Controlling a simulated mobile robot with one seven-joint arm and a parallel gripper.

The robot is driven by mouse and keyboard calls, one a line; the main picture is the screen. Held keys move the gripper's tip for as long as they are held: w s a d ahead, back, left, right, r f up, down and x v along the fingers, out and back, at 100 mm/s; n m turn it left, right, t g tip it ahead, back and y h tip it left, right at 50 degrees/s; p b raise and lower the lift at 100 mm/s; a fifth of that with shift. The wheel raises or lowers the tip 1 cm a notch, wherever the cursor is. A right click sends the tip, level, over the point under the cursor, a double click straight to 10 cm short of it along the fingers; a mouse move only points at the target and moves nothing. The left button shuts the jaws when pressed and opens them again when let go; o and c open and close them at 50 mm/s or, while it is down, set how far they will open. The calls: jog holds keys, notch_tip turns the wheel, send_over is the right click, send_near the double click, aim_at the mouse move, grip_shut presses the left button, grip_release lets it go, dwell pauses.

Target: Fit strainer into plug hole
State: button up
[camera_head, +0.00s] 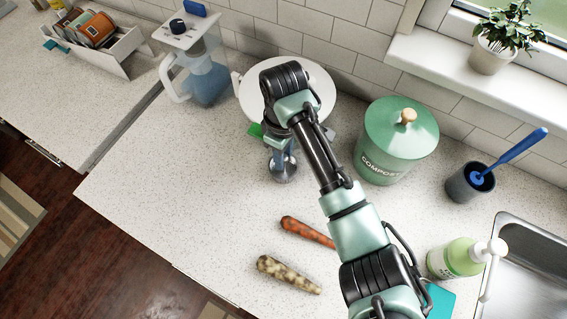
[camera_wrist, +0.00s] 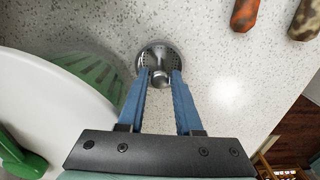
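The strainer (camera_head: 284,170), a small round metal piece with a perforated rim (camera_wrist: 146,55) and a central knob, sits on the speckled counter in front of the white round object. My gripper (camera_wrist: 162,74) is over the strainer, with its blue fingers apart on either side of the knob. A narrow gap seems to show between knob and fingers. In the head view the arm partly hides my gripper (camera_head: 282,150). The metal sink basin (camera_head: 530,275) is at the far right, cut off by the picture edge. Its plug hole is not in view.
A green compost bin (camera_head: 397,145), a blue brush in a dark cup (camera_head: 470,184) and a green soap bottle (camera_head: 455,259) stand between strainer and sink. A water jug (camera_head: 205,80) stands behind left.

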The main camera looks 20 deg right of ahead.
jog(key=shift+f, duration=0.5)
jog(key=shift+c, duration=0.3)
grip_shut()
dwell(0.8)
